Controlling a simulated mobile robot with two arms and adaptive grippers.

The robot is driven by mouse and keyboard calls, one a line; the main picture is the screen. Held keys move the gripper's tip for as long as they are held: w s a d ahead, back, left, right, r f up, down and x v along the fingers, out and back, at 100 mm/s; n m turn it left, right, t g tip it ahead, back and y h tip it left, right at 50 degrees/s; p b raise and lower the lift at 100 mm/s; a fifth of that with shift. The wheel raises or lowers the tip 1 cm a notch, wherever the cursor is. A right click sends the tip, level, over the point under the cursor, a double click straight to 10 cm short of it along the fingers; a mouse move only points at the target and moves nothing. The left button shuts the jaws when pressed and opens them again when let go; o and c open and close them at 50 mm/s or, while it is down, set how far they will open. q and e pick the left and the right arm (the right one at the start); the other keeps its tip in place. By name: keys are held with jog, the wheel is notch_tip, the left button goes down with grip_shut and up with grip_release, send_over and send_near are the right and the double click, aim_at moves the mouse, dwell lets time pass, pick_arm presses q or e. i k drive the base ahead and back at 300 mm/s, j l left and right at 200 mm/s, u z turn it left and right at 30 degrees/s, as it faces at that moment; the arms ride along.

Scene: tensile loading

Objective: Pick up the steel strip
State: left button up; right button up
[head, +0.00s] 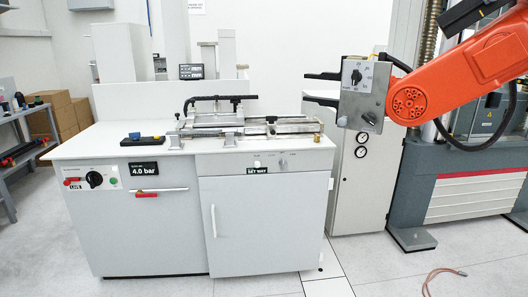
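I cannot single out the steel strip for certain. Long, narrow metal pieces lie along the metal fixture (232,131) on top of the white bench, and any strip among them is too small to tell apart. An orange arm comes in from the upper right. At its end, two dark fingers of my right gripper (318,88) point left, spread apart with nothing visible between them. They are in the air to the right of the fixture and appear higher than it. My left gripper is not in view.
The white bench (110,141) has bare top at its left, beside a small blue and black device (142,139). A black bar (220,99) rises over the fixture. A testing machine (450,185) stands at right. A shelf (25,145) and cardboard boxes (62,122) are at left.

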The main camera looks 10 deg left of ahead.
aim_at(232, 130)
jog(key=i+l+u, duration=0.3)
jog(key=l, duration=0.15)
jog(key=i+l+u, duration=0.15)
jog(key=l+u, duration=0.15)
jog(key=l, duration=0.2)
jog(key=i+l+u, duration=0.15)
jog(key=l+u, duration=0.2)
jog(key=l, duration=0.15)
jog(key=l+u, duration=0.3)
jog(key=l, duration=0.25)
jog(key=i+l+u, duration=0.1)
jog(key=l+u, duration=0.2)
jog(key=l, duration=0.3)
